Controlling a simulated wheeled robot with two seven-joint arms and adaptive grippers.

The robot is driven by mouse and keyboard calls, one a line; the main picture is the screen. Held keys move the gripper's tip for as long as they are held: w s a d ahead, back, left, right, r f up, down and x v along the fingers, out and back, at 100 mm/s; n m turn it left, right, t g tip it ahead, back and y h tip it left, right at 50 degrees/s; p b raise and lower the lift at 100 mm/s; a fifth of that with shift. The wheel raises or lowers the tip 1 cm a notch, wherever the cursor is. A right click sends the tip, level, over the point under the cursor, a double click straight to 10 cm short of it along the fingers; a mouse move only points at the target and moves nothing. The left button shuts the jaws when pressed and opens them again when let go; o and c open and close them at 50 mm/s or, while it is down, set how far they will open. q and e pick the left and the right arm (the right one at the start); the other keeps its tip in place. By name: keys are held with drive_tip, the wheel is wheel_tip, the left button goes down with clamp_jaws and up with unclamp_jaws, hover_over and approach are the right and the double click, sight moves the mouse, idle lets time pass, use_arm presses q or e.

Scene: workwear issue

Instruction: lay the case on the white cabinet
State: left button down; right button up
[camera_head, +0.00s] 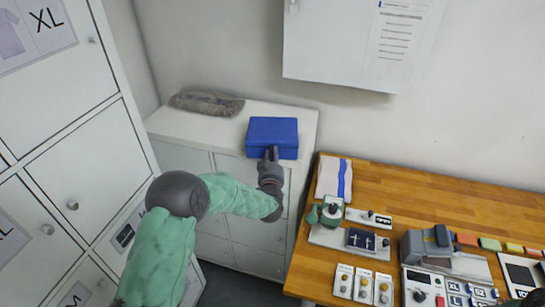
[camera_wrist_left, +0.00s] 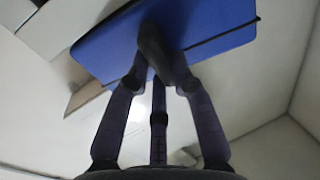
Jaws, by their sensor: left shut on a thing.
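The case is a flat blue box (camera_head: 272,132) at the right end of the white cabinet's top in the head view. I cannot tell whether it rests on the top or is held just above it. The white cabinet (camera_head: 178,124) stands against the wall. My left gripper (camera_head: 271,155) is shut on the near edge of the case. In the left wrist view the blue case (camera_wrist_left: 205,18) fills the upper part, with the fingers (camera_wrist_left: 158,55) against it; its dark seam shows.
A grey-brown furry bundle (camera_head: 206,103) lies at the left back of the cabinet top. A wooden table (camera_head: 430,190) with labelled devices stands to the right. A white wall box (camera_head: 355,45) hangs above. Tall white lockers (camera_head: 75,145) stand at left.

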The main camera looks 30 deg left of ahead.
idle(0.3)
use_arm(q)
drive_tip(key=c, duration=1.1)
unclamp_jaws()
drive_tip(key=shift+f, duration=0.1)
drive_tip(key=shift+o, duration=0.2)
drive_tip(key=shift+r, duration=0.2)
drive_tip(key=v, duration=1.2)
drive_tip(key=shift+f, duration=0.15)
